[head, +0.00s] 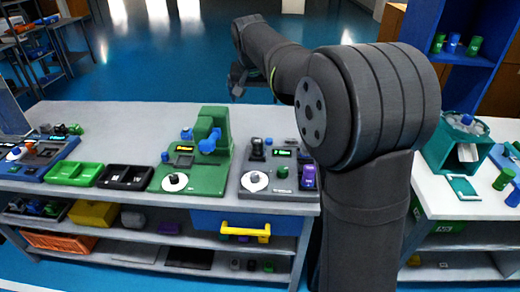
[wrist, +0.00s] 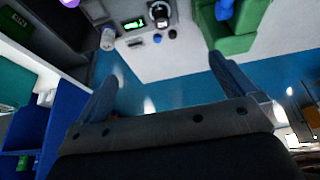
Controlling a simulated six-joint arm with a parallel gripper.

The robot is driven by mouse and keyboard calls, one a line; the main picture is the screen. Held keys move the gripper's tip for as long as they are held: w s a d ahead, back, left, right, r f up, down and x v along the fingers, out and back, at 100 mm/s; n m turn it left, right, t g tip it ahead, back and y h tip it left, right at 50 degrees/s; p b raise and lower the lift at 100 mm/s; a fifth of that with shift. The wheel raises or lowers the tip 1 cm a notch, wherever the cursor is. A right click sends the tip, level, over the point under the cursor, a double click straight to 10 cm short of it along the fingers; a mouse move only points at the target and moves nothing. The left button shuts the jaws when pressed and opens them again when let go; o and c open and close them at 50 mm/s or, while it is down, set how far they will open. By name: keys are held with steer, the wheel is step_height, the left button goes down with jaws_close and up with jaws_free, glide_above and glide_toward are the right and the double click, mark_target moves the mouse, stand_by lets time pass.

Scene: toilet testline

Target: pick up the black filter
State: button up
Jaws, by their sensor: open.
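A small upright black piece (head: 257,148) stands at the back of a grey test station (head: 245,190) on the long bench; I cannot tell for certain that it is the black filter. In the wrist view a dark round piece (wrist: 160,10) shows near the top edge, beside a lit green display. My gripper (wrist: 163,68) is open with nothing between its two bluish fingers. In the head view my gripper (head: 240,88) is small and dark, beyond the bench's back edge over the blue floor, apart from the station.
A green station (head: 205,165), a black tray (head: 125,177) and a green tray (head: 75,173) stand left of the grey station. A purple piece (head: 308,174) is at its right. A teal bin (head: 455,145) stands on the right-hand table. My arm hides the gap between tables.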

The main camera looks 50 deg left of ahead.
steer(key=shift+s+d+r, duration=0.1)
steer(key=shift+r, duration=0.15)
steer(key=c, duration=0.8)
steer(key=shift+o, duration=0.2)
